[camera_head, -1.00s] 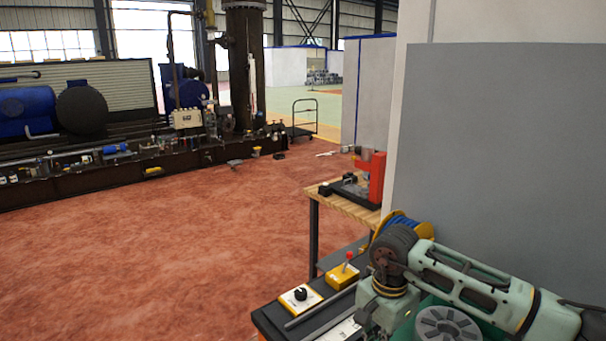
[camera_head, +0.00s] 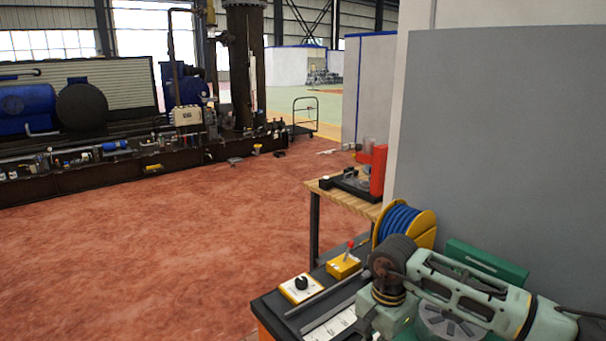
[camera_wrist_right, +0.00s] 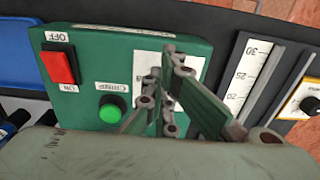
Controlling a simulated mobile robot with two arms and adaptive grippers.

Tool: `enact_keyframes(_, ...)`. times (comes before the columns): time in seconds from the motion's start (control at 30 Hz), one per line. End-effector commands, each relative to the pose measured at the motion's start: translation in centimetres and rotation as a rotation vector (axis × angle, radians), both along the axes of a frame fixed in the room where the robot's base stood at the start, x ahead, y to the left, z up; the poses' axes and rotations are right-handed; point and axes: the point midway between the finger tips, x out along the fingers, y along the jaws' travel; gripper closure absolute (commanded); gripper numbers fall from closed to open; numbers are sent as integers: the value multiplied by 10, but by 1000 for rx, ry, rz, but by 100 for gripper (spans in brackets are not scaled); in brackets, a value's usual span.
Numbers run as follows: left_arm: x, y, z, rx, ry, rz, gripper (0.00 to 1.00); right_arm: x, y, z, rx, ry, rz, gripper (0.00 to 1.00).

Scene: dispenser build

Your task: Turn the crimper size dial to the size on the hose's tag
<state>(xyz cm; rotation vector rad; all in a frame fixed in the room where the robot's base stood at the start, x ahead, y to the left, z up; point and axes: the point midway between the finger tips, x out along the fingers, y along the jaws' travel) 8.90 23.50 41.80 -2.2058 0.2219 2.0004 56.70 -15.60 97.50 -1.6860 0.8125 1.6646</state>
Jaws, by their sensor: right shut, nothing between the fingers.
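The size dial (camera_head: 301,284), a black knob on a white and yellow plate, sits at the bench's front left corner in the head view. Part of it also shows at the right edge of the wrist view (camera_wrist_right: 309,104); its setting is not readable. The green control box (camera_wrist_right: 120,55) with a red OFF/ON switch (camera_wrist_right: 60,66) and green CRIMP button (camera_wrist_right: 110,108) fills the wrist view's left. My right gripper (camera_wrist_right: 170,64) is shut and empty over this box, left of the dial. The hose's tag cannot be made out. My left gripper is out of view.
A reel of blue hose (camera_head: 401,222) stands behind my right arm. A yellow box with a red-knobbed lever (camera_head: 344,265) sits behind the dial. A scale (camera_wrist_right: 250,76) marked 20 to 30 lies between control box and dial. A grey wall (camera_head: 500,140) bounds the right.

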Motion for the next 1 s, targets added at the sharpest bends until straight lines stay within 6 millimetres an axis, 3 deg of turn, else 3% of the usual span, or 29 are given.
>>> enact_keyframes(0.2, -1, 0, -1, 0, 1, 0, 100, -6, -1, -9, -6, 23, 2, 100)
enact_keyframes(1.0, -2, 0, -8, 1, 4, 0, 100, 1, -6, -10, -11, 21, -3, 100)
